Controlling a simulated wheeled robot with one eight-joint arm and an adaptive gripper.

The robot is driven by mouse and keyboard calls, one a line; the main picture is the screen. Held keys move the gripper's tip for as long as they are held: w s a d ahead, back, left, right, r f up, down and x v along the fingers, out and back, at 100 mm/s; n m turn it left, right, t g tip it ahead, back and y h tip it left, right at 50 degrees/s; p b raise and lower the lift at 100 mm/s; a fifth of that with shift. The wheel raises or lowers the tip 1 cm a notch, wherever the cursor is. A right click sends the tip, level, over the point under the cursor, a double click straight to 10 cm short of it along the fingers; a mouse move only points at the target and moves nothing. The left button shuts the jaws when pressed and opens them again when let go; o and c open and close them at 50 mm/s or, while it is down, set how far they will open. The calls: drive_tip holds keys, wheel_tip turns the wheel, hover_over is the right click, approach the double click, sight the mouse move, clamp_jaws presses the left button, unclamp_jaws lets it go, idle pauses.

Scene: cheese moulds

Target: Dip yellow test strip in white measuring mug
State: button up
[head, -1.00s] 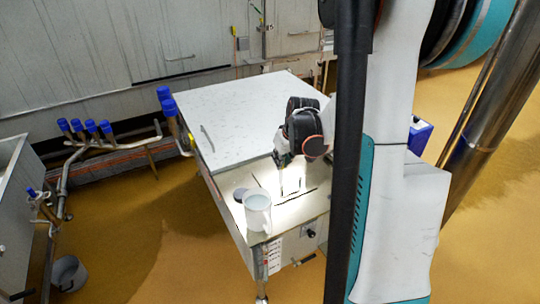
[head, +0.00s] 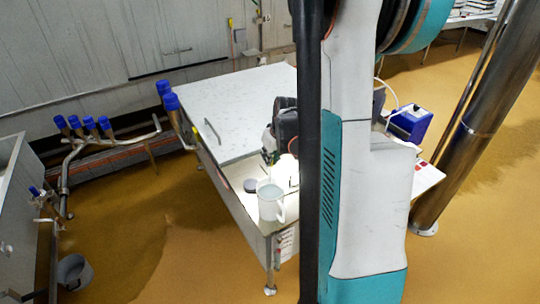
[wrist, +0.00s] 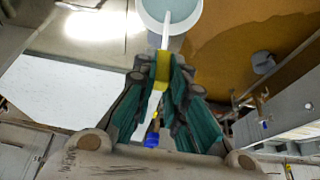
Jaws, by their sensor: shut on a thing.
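The white measuring mug (head: 270,208) stands upright at the front end of the bench top, its handle on the right and pale liquid inside. In the wrist view the mug (wrist: 146,20) is at the top edge, partly cut off. My gripper (wrist: 165,68) is shut on the yellow test strip (wrist: 163,88), gripped around its yellow part. The strip's white end points at the mug and overlaps its rim and the liquid in the picture. I cannot tell whether it touches the liquid. In the head view my gripper (head: 268,150) is just behind the mug, partly hidden by my arm.
A dark round disc (head: 250,185) lies on the bench beside the mug. A large white board (head: 235,100) covers the back of the bench. Blue-capped pipes (head: 90,125) stand to the left, and a blue box (head: 410,122) is at the right behind my arm.

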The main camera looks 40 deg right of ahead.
sight(270, 175)
drive_tip(key=shift+f+b, duration=3.7)
drive_tip(key=shift+f, duration=0.85)
drive_tip(key=shift+r, duration=0.15)
